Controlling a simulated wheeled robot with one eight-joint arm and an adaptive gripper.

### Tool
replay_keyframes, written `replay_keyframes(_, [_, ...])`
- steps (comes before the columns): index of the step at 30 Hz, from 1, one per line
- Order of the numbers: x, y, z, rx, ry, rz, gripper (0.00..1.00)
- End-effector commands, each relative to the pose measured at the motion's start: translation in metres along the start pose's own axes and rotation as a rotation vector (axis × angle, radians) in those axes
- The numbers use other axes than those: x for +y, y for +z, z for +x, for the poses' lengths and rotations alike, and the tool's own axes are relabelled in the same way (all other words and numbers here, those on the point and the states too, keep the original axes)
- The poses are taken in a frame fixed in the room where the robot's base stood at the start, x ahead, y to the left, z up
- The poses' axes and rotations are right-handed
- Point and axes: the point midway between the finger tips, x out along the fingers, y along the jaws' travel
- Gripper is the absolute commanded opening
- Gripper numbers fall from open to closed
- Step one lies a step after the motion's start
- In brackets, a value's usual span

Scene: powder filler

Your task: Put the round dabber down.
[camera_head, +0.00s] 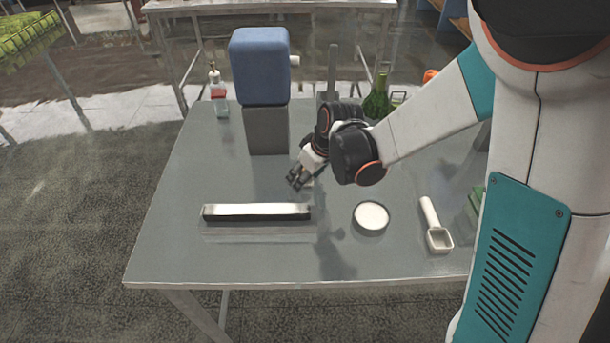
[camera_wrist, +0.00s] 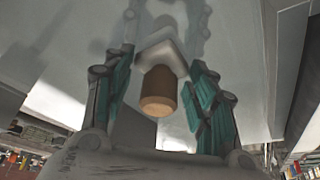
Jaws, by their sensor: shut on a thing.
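The round dabber (camera_wrist: 159,90) shows in the wrist view as a brown cylindrical handle with a pale part beyond it. It is between the teal fingers of my gripper (camera_wrist: 162,62), which is shut on it. In the head view my gripper (camera_head: 298,182) points down over the grey table (camera_head: 180,262), in front of the machine's grey base and behind the long narrow tray. The dabber cannot be made out there, and whether it touches the table cannot be told.
A long narrow tray (camera_head: 256,213) lies at front left. A round dish of white powder (camera_head: 371,217) and a white scoop (camera_head: 434,228) lie to the right. The blue-topped machine (camera_head: 260,68) and a small bottle (camera_head: 218,92) stand behind; green bottles (camera_head: 377,102) stand back right. The left table edge is clear.

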Motion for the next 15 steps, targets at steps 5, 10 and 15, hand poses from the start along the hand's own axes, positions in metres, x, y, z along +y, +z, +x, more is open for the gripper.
replay_keyframes(5, [0.0,0.0008,0.0019,0.0,0.0,0.0,0.26])
replay_keyframes(10, [-0.0001,0.0023,0.005,-0.001,0.0,0.0,0.59])
replay_keyframes(15, [-0.0001,0.0023,0.0046,-0.001,0.0,0.0,0.72])
